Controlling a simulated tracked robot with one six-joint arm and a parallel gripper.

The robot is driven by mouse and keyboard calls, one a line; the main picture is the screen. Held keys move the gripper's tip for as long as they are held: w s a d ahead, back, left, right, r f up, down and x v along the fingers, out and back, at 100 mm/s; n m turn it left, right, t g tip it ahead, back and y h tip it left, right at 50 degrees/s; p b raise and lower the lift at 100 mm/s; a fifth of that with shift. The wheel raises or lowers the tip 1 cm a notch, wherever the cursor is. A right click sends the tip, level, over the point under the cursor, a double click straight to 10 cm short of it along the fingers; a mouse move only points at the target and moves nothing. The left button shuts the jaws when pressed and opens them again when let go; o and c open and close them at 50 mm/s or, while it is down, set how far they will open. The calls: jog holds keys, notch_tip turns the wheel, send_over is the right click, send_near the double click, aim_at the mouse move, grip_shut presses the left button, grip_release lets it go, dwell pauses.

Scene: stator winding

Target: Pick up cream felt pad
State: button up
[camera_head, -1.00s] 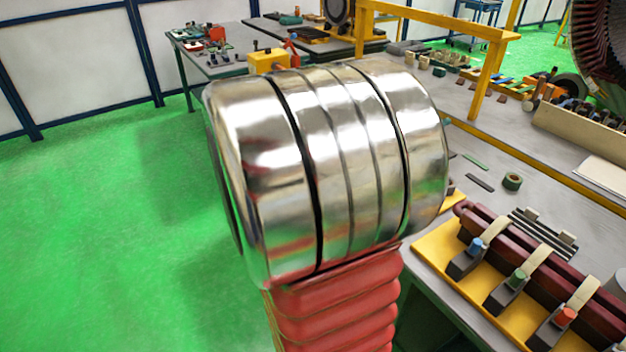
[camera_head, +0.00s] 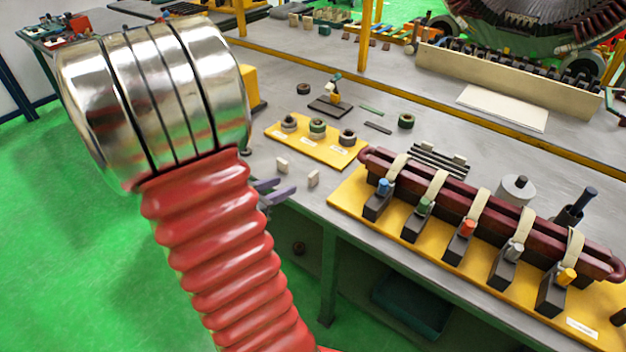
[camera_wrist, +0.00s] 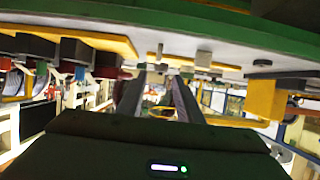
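Two small cream pads stand near the front edge of the grey table, one cream pad on the left (camera_head: 282,165) and another cream pad on the right (camera_head: 314,178). In the wrist view, which looks upside down, small pale blocks hang at the table surface, one of them here (camera_wrist: 203,58). My gripper (camera_head: 277,189) is just off the table's front edge, close to and in front of the pads. Its two dark fingers are apart with nothing between them in the wrist view (camera_wrist: 159,80). My arm hides part of the gripper in the head view.
A yellow board (camera_head: 318,150) with several rings lies behind the pads. To the right, a yellow fixture (camera_head: 345,195) holds a long dark red coil (camera_head: 450,200) with clamps and cream straps. A green bin (camera_head: 411,302) sits under the table.

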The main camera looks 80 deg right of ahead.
send_near(311, 175)
jog(key=shift+x, duration=1.5)
jog(key=shift+w+d, duration=0.1)
jog(key=shift+x, duration=2.6)
jog(key=shift+c, duration=0.4)
grip_shut()
